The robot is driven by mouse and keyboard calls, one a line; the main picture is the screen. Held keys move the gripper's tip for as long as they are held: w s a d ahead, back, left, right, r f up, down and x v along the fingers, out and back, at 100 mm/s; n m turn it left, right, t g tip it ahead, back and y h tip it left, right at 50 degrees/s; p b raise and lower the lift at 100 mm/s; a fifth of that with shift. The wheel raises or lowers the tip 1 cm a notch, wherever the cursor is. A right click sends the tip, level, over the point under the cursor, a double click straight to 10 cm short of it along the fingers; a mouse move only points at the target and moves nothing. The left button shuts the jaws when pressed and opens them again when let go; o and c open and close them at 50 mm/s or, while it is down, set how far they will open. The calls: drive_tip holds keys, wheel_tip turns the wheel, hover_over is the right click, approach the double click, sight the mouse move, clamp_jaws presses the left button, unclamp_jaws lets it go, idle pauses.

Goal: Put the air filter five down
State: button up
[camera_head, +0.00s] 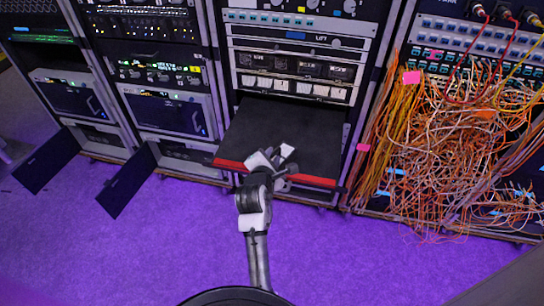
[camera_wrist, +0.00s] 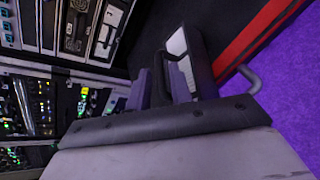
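The air filter, a small block with a pale face and dark sides (camera_wrist: 178,43), is at the fingertips of my gripper (camera_wrist: 168,85) in the wrist view. A dark loop handle on it passes between the fingers, which look closed on it. The fingers partly hide the filter, and no number is readable. In the head view the pale piece (camera_head: 287,150) shows at the end of my gripper (camera_head: 277,160). Both are over the black pull-out shelf (camera_head: 285,120) with a red front edge. I cannot tell if the filter touches the shelf.
The shelf juts from the middle rack, below grey equipment panels (camera_head: 295,65). Two dark lower doors (camera_head: 128,185) hang open at the left. A dense tangle of orange cables (camera_head: 440,140) fills the right rack. The purple floor (camera_head: 150,260) in front is clear.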

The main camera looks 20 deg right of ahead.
drive_tip(key=shift+o, duration=0.7)
drive_tip(key=shift+r, duration=0.25)
drive_tip(key=v, duration=1.2)
drive_tip(key=shift+b, duration=0.3)
